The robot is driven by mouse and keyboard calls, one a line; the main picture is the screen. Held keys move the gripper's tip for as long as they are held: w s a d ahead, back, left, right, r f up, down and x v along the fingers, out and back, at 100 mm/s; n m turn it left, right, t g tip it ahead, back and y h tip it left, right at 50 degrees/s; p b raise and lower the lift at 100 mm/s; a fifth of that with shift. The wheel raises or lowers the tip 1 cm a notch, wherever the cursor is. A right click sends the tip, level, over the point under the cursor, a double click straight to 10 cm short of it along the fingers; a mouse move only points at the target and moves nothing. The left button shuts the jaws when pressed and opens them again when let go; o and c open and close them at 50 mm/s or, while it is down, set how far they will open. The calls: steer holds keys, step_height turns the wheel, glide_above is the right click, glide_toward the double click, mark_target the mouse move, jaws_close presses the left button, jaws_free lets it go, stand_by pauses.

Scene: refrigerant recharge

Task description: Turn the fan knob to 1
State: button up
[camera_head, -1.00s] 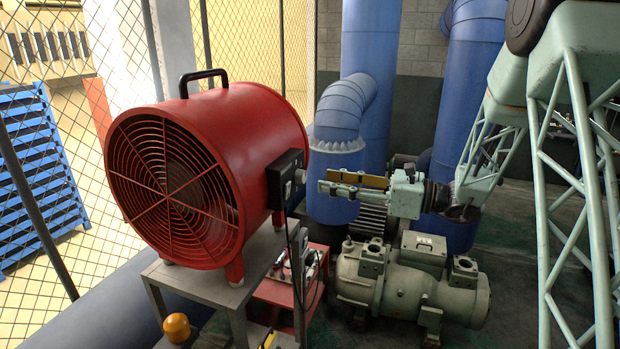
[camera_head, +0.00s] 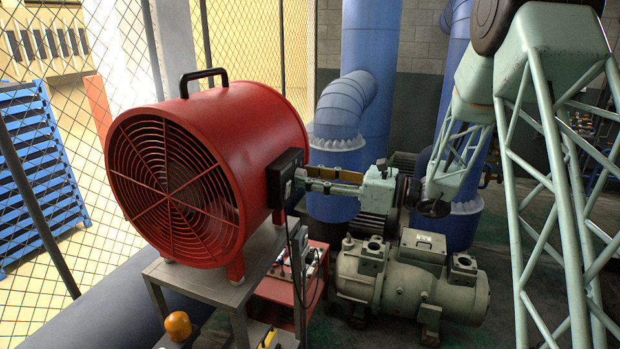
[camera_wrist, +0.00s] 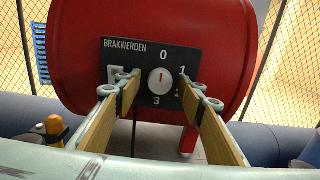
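The red fan (camera_head: 210,170) stands on a metal stand, with a black control box (camera_head: 285,178) on its right side. In the wrist view, the box's panel (camera_wrist: 115,58) is labelled BRAKWERDEN and carries a white round knob (camera_wrist: 161,81). The knob's red mark points up towards 0. The number 1 is at its upper right and 3 is below; the number at lower right is partly hidden. My gripper (camera_head: 308,180) is at the box. In the wrist view its wood-coloured fingers (camera_wrist: 160,82) are open, one on either side of the knob, with gaps between.
A green compressor (camera_head: 412,278) sits on the floor right of the stand, below my arm. Blue pipes (camera_head: 368,100) rise behind it. A wire mesh fence (camera_head: 100,120) is behind the fan. A red case (camera_head: 290,285) is beside the stand.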

steer(key=c, duration=0.8)
